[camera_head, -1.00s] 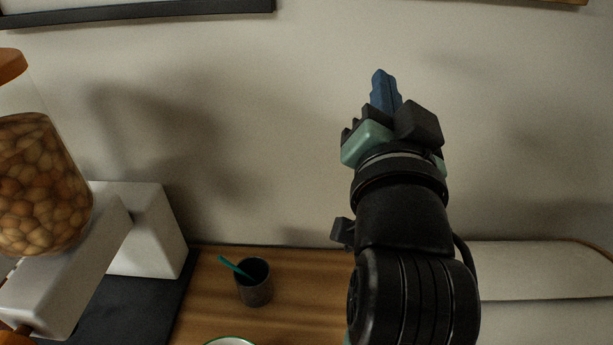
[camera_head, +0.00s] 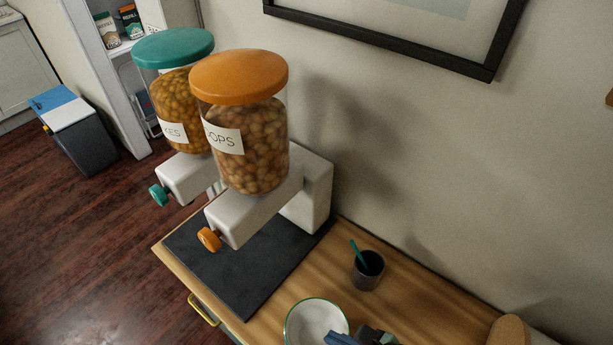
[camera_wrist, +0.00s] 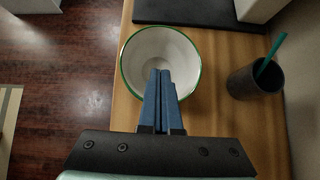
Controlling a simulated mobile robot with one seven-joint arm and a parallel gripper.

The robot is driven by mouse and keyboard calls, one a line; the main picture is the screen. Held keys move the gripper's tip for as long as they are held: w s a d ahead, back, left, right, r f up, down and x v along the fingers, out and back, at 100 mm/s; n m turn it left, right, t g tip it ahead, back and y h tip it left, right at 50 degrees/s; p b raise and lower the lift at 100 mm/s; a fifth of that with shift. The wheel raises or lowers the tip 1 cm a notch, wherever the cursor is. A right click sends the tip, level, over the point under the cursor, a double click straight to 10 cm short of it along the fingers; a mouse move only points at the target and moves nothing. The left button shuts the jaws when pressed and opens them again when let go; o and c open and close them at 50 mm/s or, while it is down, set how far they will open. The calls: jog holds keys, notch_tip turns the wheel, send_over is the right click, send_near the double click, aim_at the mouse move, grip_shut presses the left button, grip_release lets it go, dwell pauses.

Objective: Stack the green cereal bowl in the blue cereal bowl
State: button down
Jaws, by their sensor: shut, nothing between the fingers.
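A white bowl with a green rim (camera_head: 303,318) stands on the wooden counter at the bottom of the head view, partly cut off. It also shows in the wrist view (camera_wrist: 138,57), upright and empty. My gripper (camera_wrist: 163,73) is shut and empty, with its blue fingertips overlapping the near part of the bowl in the wrist view. I cannot tell whether they touch it. The gripper (camera_head: 341,338) shows at the bottom edge of the head view, just right of the bowl. No blue bowl is in view.
A dark cup (camera_head: 368,271) with a green stick stands right of the bowl, near the wall. Two cereal dispensers, with a teal lid (camera_head: 173,47) and an orange lid (camera_head: 239,77), stand over a dark mat (camera_head: 245,285). A bin (camera_head: 77,135) is on the floor.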

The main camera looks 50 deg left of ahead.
aim_at(295, 312)
jog(key=x, duration=0.5)
jog(key=shift+s+a+f, duration=0.1)
jog(key=shift+a+f, duration=0.1)
jog(key=shift+a, duration=0.05)
jog(key=shift+s+a+r+p, duration=0.1)
jog(key=shift+a+p, duration=0.25)
jog(key=shift+a, duration=0.25)
jog(key=shift+s+a+r+p, duration=0.1)
jog(key=shift+a+p, duration=0.25)
jog(key=shift+a, duration=0.25)
jog(key=shift+a+f, duration=0.1)
jog(key=shift+a, duration=0.55)
jog(key=shift+s+a+r+p, duration=0.2)
jog(key=shift+a+p, duration=0.45)
jog(key=shift+p, duration=0.2)
jog(key=shift+a+f, duration=0.15)
jog(key=shift+f, duration=0.05)
